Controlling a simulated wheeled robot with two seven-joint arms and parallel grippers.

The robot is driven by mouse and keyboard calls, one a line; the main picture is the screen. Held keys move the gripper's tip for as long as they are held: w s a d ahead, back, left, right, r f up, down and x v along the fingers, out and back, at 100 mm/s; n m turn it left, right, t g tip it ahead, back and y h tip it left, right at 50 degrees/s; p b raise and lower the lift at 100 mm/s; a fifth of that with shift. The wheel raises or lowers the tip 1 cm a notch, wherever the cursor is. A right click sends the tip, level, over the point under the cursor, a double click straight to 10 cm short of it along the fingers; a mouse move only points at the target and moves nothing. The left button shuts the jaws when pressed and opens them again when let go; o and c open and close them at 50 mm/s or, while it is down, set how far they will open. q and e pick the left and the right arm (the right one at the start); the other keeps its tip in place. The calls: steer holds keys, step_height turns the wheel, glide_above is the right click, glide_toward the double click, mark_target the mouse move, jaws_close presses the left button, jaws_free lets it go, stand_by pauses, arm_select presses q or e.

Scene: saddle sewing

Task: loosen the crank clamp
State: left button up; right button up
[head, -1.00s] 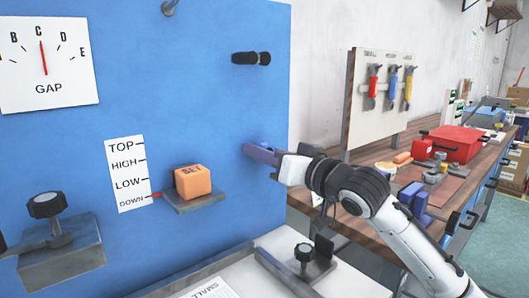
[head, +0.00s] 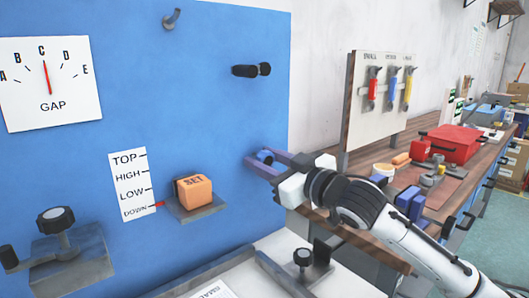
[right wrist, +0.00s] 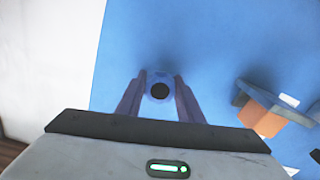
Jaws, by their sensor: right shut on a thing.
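My right gripper (head: 265,159) comes in from the right and is shut on a small round blue knob (head: 265,155) on the blue panel. The right wrist view shows the knob (right wrist: 160,89) with a dark centre, between the two purple fingers. A crank with a black knob (head: 55,217) stands on a grey block at the panel's lower left. A black handle (head: 251,70) sticks out of the panel higher up. I cannot tell for sure which of these is the crank clamp. My left gripper is not in view.
The orange SET block (head: 194,191) sits on a grey shelf, its red pointer at DOWN. The GAP dial (head: 50,84) points near C. Another black knob (head: 303,257) stands low in front. A wooden bench (head: 463,185) with a red box (head: 453,144) is to the right.

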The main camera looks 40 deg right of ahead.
steer(key=shift+r+n, duration=0.1)
steer(key=shift+n, duration=0.4)
steer(key=shift+n+p, duration=0.8)
steer(key=shift+n, duration=0.1)
steer(key=shift+n+p, duration=0.5)
steer(key=shift+n, duration=0.4)
steer(key=shift+n+p, duration=0.45)
steer(key=shift+n, duration=0.45)
steer(key=n+p, duration=0.2)
steer(key=n, duration=0.2)
steer(key=shift+n, duration=0.3)
arm_select(q)
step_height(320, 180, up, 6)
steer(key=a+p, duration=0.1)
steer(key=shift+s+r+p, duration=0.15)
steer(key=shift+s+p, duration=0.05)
steer(key=shift+p, duration=0.15)
arm_select(e)
steer(key=shift+n, duration=2.1)
